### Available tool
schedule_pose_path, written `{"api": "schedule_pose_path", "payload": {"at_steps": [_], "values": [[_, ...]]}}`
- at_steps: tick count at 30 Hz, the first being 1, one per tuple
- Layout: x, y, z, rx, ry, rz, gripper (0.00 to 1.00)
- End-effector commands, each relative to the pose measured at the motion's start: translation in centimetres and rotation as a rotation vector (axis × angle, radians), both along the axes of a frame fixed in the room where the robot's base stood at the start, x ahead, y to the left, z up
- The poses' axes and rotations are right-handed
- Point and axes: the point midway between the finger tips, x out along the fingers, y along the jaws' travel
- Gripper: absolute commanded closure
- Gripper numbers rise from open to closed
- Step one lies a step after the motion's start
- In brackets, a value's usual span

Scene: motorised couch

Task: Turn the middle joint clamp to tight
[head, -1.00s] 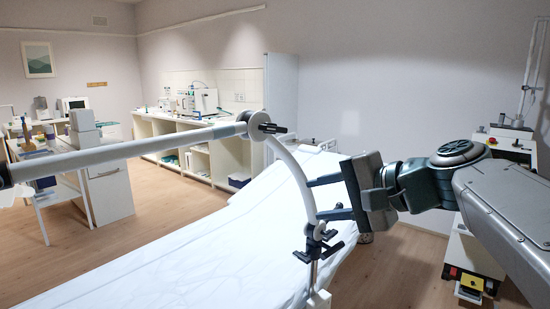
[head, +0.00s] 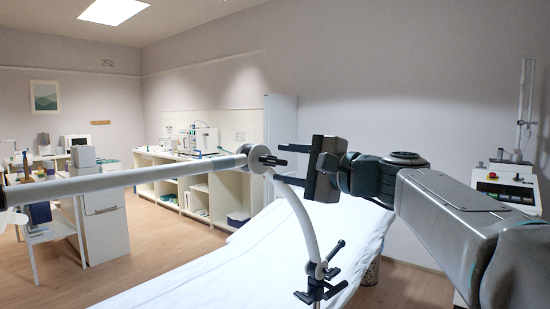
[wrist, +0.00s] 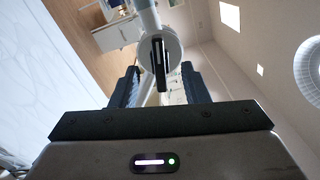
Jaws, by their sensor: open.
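The middle joint (head: 256,160) is a round pale hub where the long white tube (head: 130,181) meets the curved white tube (head: 302,214). Its clamp has a black lever (head: 272,161), roughly level in the head view. In the wrist view the same lever (wrist: 159,64) stands nearly upright on the hub's face. My gripper (head: 280,164) is open, just right of the lever, with its fingers pointing left. In the wrist view its two fingers (wrist: 159,75) lie on either side of the lever, with visible gaps. Whether the fingertips reach past the lever's end is hard to tell.
A lower clamp (head: 318,270) with black handles joins the curved tube to a post beside the couch (head: 230,270). The couch has a white sheet. A white machine (head: 507,188) stands at the right. Shelves (head: 200,195) line the back wall.

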Motion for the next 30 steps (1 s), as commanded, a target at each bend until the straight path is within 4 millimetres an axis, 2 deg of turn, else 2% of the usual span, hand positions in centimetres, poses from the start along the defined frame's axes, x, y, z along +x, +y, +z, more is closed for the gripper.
{"api": "schedule_pose_path", "payload": {"at_steps": [3,7,18,19,23,30], "values": [[1.2,1.5,0.1,0.000,0.001,0.000,0.58],[2.0,2.5,0.1,-0.001,0.000,0.000,0.58],[2.3,2.9,0.0,-0.001,-0.001,-0.001,0.58],[2.3,2.9,0.0,-0.001,-0.001,-0.001,0.64],[2.3,2.9,0.0,-0.001,-0.001,-0.001,1.00],[2.3,2.8,-0.1,-0.007,-0.006,-0.001,1.00]]}}
